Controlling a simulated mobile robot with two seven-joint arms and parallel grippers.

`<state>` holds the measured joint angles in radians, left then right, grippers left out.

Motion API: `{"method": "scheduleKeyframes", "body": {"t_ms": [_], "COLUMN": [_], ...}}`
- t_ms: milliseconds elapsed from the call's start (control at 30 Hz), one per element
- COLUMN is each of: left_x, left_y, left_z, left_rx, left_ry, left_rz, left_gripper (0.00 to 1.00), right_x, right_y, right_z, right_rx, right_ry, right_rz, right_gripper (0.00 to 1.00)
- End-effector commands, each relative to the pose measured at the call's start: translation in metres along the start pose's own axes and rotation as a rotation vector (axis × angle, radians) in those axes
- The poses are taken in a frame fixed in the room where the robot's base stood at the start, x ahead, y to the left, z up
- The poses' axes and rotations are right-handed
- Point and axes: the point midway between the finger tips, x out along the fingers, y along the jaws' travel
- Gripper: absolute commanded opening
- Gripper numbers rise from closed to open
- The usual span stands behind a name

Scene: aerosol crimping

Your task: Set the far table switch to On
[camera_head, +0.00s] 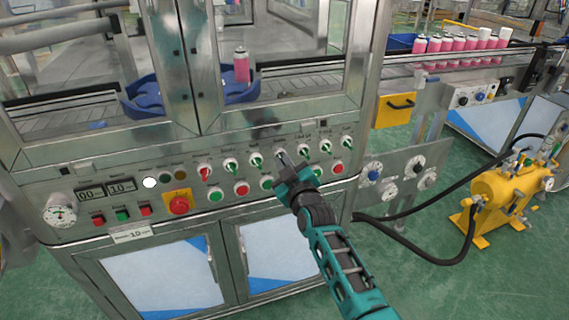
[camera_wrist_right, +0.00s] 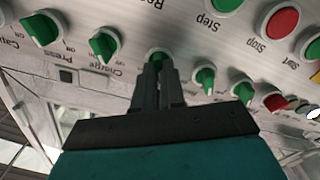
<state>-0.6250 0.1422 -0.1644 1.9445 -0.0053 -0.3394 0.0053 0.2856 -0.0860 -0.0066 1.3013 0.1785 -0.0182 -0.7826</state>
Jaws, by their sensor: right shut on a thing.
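The row of small rotary switches runs along the upper part of the machine's front panel (camera_head: 110,170). My right gripper (camera_head: 284,163) reaches up from the lower right to this row. In the wrist view its fingers (camera_wrist_right: 158,75) are shut on a green switch knob (camera_wrist_right: 158,54), mostly hidden between them. The label of this knob is hidden, so I cannot read whether it is the far table switch or which way it points. A green knob labelled Charge (camera_wrist_right: 104,43) sits beside it. My left gripper is not in view.
Other green knobs (camera_head: 325,147) and a red-handled one (camera_head: 205,172) flank the gripper closely. Push buttons (camera_head: 241,188) lie just below, with a red emergency stop (camera_head: 180,205) further left. A yellow pump (camera_head: 500,195) stands at the right on the green floor.

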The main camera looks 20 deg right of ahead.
Motion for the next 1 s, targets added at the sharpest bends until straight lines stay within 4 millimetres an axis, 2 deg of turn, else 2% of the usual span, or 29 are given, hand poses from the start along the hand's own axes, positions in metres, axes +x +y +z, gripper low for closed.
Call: {"method": "scheduleKeyframes", "body": {"t_ms": [267,467,1000], "left_x": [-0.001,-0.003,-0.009], "left_y": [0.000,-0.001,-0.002], "left_z": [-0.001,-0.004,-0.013], "left_rx": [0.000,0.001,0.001], "left_ry": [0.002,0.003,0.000], "left_rz": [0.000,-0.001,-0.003], "left_gripper": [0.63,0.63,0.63], "right_x": [0.000,0.000,0.000], "right_y": [0.000,0.001,0.003], "right_z": [0.000,0.000,0.001], "right_rx": [0.020,0.105,0.584], "right_ry": [0.000,-0.001,0.000], "right_rz": [0.000,-0.001,-0.001], "right_gripper": [0.00,0.00,0.00]}}
